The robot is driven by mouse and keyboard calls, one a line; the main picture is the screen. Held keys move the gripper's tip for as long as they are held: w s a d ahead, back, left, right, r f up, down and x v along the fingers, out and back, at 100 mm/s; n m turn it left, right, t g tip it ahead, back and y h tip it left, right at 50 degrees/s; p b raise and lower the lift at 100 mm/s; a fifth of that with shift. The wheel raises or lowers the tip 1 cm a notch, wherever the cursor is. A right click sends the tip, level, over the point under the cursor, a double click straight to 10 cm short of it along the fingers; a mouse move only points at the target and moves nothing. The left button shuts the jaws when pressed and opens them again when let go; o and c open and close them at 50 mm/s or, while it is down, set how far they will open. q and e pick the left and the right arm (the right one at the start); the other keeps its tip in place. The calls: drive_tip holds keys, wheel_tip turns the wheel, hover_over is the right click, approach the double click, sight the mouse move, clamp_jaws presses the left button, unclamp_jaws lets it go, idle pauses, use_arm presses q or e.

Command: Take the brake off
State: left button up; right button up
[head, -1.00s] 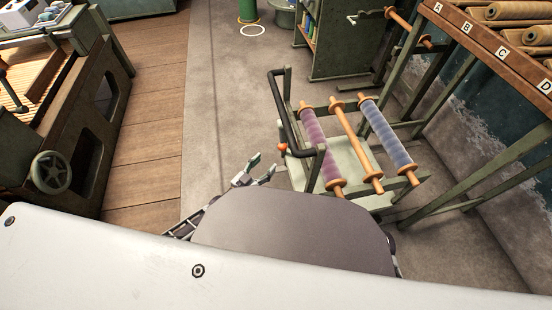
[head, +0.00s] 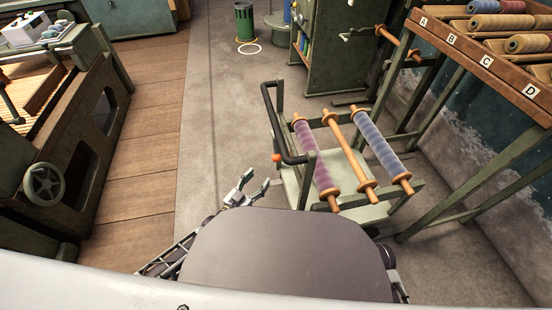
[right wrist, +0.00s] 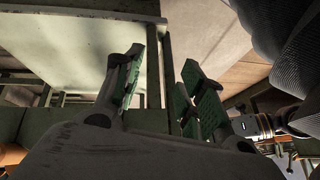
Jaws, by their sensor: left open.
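The trolley (head: 352,204) is a green metal frame with a pale lower shelf and a dark bent handle (head: 279,122) on its left side. An orange knob (head: 277,158) shows at the left side of the trolley, below the handle; I cannot tell for sure that it is the brake. My left gripper (head: 257,185) is open and empty, just below and left of the knob, apart from it. My right gripper (right wrist: 160,78) is open in the right wrist view, with nothing between its green-padded fingers; it is hidden in the head view.
The trolley carries a purple roller (head: 316,164), a bare wooden rod (head: 350,156) and a blue roller (head: 381,146). A spool rack (head: 478,67) with letter labels stands at right. A green machine with a handwheel (head: 44,183) stands at left. The floor left of the trolley is clear.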

sight(274, 161)
use_arm(q)
drive_tip(key=b+x, duration=0.3)
drive_tip(key=x, duration=0.7)
drive_tip(key=shift+w+d+b, duration=0.1)
drive_tip(key=shift+w+b, duration=0.1)
drive_tip(key=shift+b, duration=0.15)
drive_tip(key=shift+b+x, duration=0.5)
drive_tip(key=shift+x, duration=0.85)
use_arm(e)
wheel_tip(274, 161, down, 7)
drive_tip(key=a+t+y, duration=0.1)
drive_tip(key=shift+w+a+m, duration=0.15)
drive_tip(key=shift+w+m, duration=0.05)
drive_tip(key=shift+m, duration=0.1)
use_arm(q)
clamp_jaws()
